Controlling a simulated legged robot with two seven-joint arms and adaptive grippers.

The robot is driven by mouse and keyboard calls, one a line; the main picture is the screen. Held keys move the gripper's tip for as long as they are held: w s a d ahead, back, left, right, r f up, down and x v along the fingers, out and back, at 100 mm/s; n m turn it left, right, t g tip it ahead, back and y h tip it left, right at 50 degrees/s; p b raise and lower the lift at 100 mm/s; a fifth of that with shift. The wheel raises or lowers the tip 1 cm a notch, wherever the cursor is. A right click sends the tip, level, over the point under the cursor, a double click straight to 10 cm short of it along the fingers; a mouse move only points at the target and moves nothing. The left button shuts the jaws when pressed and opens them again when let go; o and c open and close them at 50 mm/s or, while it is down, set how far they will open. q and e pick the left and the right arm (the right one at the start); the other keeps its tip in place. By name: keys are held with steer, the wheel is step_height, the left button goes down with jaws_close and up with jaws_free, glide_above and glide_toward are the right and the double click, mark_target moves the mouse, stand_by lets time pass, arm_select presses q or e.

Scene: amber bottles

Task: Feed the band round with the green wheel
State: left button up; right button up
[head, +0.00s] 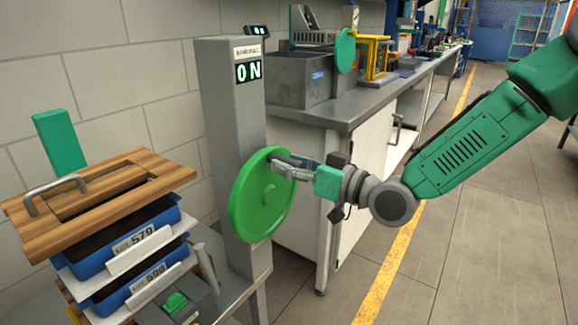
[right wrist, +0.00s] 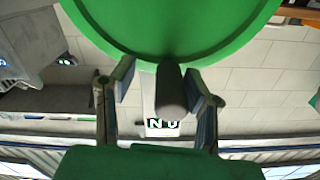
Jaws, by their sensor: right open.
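The green wheel (head: 255,215) is a flat disc on the side of a grey post (head: 228,110) in the head view. My right gripper (head: 285,163) is at the wheel's upper right edge. In the right wrist view its open fingers (right wrist: 158,82) stand on either side of the handle, with visible space on the left. I cannot make out the band. My left gripper is not in view.
Stacked blue trays (head: 125,245) under a wooden board (head: 95,190) stand at the left. A workbench (head: 350,105) with grey bins (head: 300,80) and another green disc (head: 345,50) runs behind the post. Floor with a yellow line (head: 395,265) is clear at the right.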

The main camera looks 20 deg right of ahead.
steer(key=shift+a, duration=0.25)
steer(key=shift+s+a+r, duration=0.1)
steer(key=shift+a+r, duration=0.05)
steer(key=shift+a, duration=0.45)
jaws_close()
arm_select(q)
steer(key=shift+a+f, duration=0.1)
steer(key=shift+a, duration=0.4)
arm_select(e)
steer(key=shift+d, duration=0.1)
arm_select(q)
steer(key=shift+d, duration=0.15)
arm_select(e)
steer(key=shift+d, duration=0.1)
steer(key=shift+n, duration=0.3)
